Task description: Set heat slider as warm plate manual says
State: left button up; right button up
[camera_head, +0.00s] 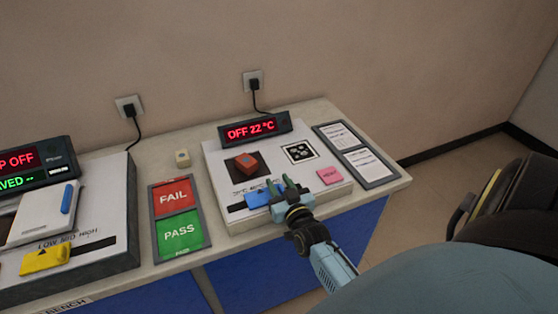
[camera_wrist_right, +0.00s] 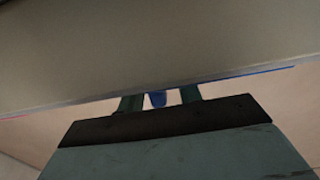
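The warm plate (camera_head: 229,213) is a white box on the bench, with a display (camera_head: 254,129) reading "OFF 22 °C". A reddish block (camera_head: 246,162) sits on its dark square. The blue heat slider (camera_head: 257,199) is at the left part of the dark front track. My right gripper (camera_head: 282,188) is over the plate's front edge, just right of the slider. Its fingers stand apart; in the right wrist view (camera_wrist_right: 160,102) a blue piece (camera_wrist_right: 158,99) shows between them. Contact cannot be told. The manual (camera_head: 369,163), two white pages on a grey board, lies at right; its text is too small.
A pink tag (camera_head: 330,175) and a black-and-white marker (camera_head: 298,152) are on the plate. A FAIL/PASS board (camera_head: 179,218) lies to its left. Farther left stands another device with a yellow slider (camera_head: 45,258).

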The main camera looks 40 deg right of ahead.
jog(key=v, duration=1.3)
jog(key=shift+s+p, duration=0.15)
jog(key=shift+p, duration=0.15)
jog(key=shift+a, duration=0.1)
